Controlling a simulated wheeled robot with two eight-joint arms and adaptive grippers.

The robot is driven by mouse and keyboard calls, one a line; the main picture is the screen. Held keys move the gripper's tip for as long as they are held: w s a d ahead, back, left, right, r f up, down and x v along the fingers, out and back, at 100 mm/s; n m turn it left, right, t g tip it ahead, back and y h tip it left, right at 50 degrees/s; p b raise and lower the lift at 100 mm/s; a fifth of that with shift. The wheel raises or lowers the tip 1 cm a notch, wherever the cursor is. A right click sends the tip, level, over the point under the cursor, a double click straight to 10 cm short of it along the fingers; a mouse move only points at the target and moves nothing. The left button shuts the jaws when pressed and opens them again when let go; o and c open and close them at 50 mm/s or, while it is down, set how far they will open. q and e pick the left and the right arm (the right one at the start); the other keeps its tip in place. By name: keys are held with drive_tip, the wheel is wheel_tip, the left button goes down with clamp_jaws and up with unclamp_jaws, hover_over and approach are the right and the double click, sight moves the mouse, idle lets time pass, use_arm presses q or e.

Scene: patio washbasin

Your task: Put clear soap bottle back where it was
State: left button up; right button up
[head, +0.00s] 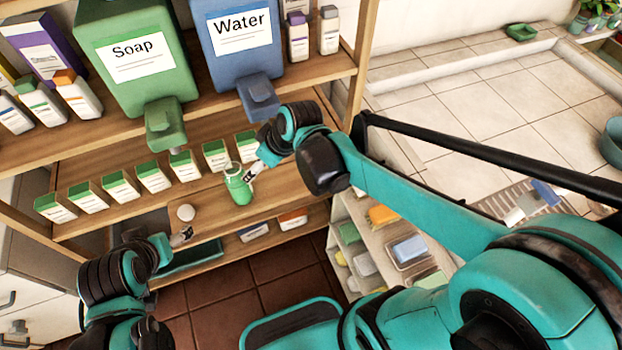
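The clear soap bottle (238,187), showing green contents, is near the front edge of the wooden middle shelf (205,195), right of centre. My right gripper (250,173) reaches it from the upper right, with its fingers at the bottle's right side, and appears closed on it. Whether the bottle rests on the shelf or hangs just above is hard to tell. A round white lid-like piece (186,212) is left of the bottle, at the shelf's front edge. My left gripper (182,236) is just below this piece; its finger gap is too small to make out.
A green Soap dispenser (135,50) and a blue Water dispenser (238,38) stand on the upper shelf, their spouts hanging over the middle shelf. Several green-topped boxes (122,186) line the middle shelf. A low rack (385,250) with soaps stands right.

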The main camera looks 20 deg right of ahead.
drive_tip(key=s+d+r+m+t+h, duration=0.1)
drive_tip(key=s+d+m+t+h, duration=0.1)
drive_tip(key=s+d+m, duration=0.5)
drive_tip(key=s+d+h, duration=0.1)
drive_tip(key=s+d, duration=0.2)
drive_tip(key=s, duration=0.2)
drive_tip(key=shift+s+d+r, duration=0.15)
drive_tip(key=shift+d+r, duration=0.05)
drive_tip(key=shift+d, duration=0.1)
drive_tip(key=shift+f, duration=0.1)
